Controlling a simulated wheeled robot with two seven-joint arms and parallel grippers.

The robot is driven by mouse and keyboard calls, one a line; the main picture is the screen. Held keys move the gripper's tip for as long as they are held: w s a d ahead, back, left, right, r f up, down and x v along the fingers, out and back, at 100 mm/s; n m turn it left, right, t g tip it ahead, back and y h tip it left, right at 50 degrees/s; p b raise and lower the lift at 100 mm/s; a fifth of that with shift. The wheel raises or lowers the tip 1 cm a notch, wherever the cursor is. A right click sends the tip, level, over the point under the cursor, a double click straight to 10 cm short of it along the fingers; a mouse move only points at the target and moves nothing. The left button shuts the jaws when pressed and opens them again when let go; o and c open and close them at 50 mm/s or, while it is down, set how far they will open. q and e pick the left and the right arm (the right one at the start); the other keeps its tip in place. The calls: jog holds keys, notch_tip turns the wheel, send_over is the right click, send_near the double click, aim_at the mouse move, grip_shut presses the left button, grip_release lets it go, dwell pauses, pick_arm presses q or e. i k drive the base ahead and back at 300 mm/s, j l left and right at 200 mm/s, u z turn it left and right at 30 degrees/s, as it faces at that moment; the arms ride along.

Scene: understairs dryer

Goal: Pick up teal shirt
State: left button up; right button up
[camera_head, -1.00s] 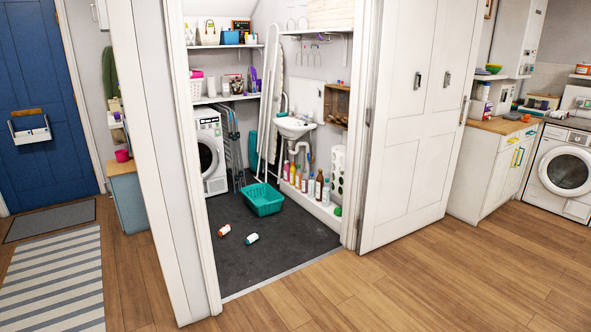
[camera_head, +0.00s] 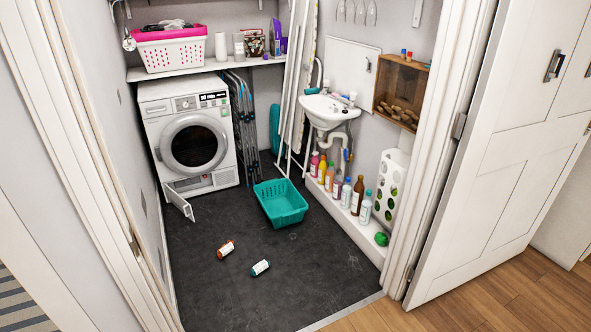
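I cannot make out a clear teal shirt. A small teal-and-white item (camera_head: 260,267), bottle-like in shape, lies on the dark floor in the head view; it is too small to tell what it is. A teal piece (camera_head: 275,128) shows upright at the back wall, partly hidden by white poles. A teal basket (camera_head: 281,203) stands on the floor, with no contents that I can make out. Neither of my grippers is in view.
An orange-and-white item (camera_head: 226,248) lies near the teal one. A white washing machine (camera_head: 190,140) has its low flap (camera_head: 179,200) open. Several bottles stand on the right ledge. The doorway is flanked by a white door (camera_head: 505,150); the front floor is clear.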

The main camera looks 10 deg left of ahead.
aim_at(263, 265)
jog(key=i+u, duration=0.2)
jog(key=i, duration=0.35)
jog(key=i+l+u, duration=0.2)
jog(key=i, duration=0.35)
jog(key=i+l+u, duration=0.15)
jog(key=i, duration=0.35)
jog(key=i+l, duration=0.05)
jog(key=l, duration=0.05)
